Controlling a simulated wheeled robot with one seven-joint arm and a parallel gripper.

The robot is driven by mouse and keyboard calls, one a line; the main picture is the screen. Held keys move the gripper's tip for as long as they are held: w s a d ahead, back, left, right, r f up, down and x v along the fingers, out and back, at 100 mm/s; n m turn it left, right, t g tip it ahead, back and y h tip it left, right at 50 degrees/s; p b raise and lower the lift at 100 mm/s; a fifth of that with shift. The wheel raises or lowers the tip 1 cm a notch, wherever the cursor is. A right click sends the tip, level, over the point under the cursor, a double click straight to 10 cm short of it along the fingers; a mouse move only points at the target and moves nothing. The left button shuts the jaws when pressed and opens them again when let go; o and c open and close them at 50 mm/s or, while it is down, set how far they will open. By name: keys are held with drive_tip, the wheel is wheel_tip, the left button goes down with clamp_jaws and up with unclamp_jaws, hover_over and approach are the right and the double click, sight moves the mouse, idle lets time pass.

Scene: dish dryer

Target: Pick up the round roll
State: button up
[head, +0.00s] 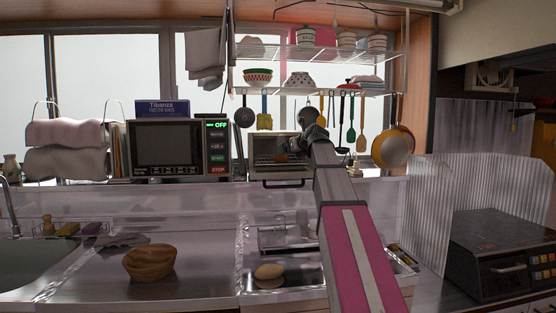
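A small, smooth, tan roll-like thing (269,271) lies on the counter at bottom centre. It looks round to oval. A larger brown, ribbed round thing (149,262) sits on the counter to its left; I cannot tell whether it is a wooden bowl or bread. My arm, with a pink link, reaches up from the bottom right. My gripper (293,145) is at its far end, in front of the toaster oven, well above and beyond both things. Its fingers are small and dark, so their opening is unclear. It does not touch either round thing.
A toaster oven (282,158) and a microwave (166,148) stand at the back. Utensils hang under a rack (318,91) of bowls. A sink (30,262) is at left, a stove (500,250) behind a corrugated screen (425,200) at right. A clear metal-framed tray surrounds the tan thing.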

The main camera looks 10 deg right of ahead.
drive_tip(key=x, duration=0.9)
drive_tip(key=shift+w+d+f, duration=0.1)
drive_tip(key=shift+d+f, duration=0.05)
drive_tip(key=shift+d, duration=0.1)
drive_tip(key=c, duration=1)
